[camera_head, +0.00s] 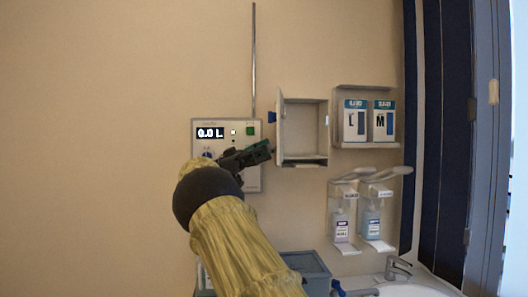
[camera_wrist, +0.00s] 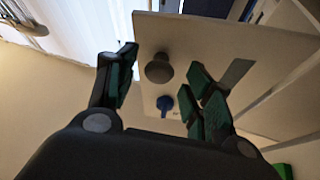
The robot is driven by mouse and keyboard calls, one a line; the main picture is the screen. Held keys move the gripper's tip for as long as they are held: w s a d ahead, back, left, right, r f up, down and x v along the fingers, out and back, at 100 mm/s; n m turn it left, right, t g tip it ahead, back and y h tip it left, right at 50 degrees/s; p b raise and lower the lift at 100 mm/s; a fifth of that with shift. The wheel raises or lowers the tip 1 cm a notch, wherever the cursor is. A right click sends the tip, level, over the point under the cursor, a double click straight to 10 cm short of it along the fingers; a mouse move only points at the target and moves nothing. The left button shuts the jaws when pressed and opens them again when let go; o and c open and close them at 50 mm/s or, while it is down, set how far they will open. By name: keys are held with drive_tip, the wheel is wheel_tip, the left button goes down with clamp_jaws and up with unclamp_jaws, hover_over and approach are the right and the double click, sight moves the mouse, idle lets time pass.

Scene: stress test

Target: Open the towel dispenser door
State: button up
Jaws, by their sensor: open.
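The towel dispenser (camera_head: 308,104) is a pale box on the wall in the head view. Its door (camera_head: 281,140) stands swung out at its left side, and the inside of the box shows. In the wrist view the door (camera_wrist: 218,45) is a pale panel with a round grey knob (camera_wrist: 159,69) and a blue key-like piece (camera_wrist: 165,103). My gripper (camera_head: 264,150) is at the door's left. In the wrist view my gripper (camera_wrist: 163,68) is open, with its dark green-padded fingers either side of the knob. Whether either finger touches the knob or door is unclear.
A control panel (camera_head: 254,186) with a digital display is on the wall behind my gripper. A glove-box holder (camera_head: 366,90) and two soap dispensers (camera_head: 376,215) are to the right. Below are a grey-blue bin (camera_head: 307,264) and a sink (camera_head: 405,291) with a tap (camera_head: 398,267).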

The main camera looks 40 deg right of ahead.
drive_tip(key=v, duration=0.6)
drive_tip(key=shift+w+a+f, duration=0.2)
drive_tip(key=shift+w, duration=0.1)
idle(0.4)
